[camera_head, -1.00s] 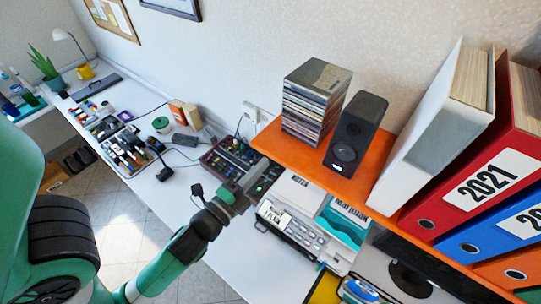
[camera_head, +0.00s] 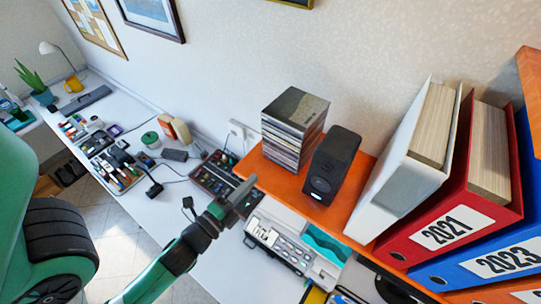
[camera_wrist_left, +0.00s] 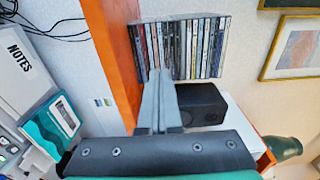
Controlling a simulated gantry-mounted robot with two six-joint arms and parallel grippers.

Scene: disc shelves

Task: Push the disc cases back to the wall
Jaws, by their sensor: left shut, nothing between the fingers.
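The disc cases (camera_head: 283,150) stand as an upright stack on the left end of the orange shelf (camera_head: 271,179), near the wall. In the left wrist view the same disc cases (camera_wrist_left: 196,45) show their spines side by side above the fingers. My left gripper (camera_head: 241,193) is shut and empty, in front of and below the shelf's left end in the head view. In the left wrist view its closed fingertips (camera_wrist_left: 160,75) point toward the disc cases and cover part of them. I cannot tell whether they touch. My right gripper is not in view.
A black speaker (camera_head: 332,165) stands close to the right of the disc cases. White, red and blue binders (camera_head: 440,229) fill the shelf further right. A phone machine (camera_head: 278,244) and a tray of small items (camera_head: 215,174) lie on the desk below.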

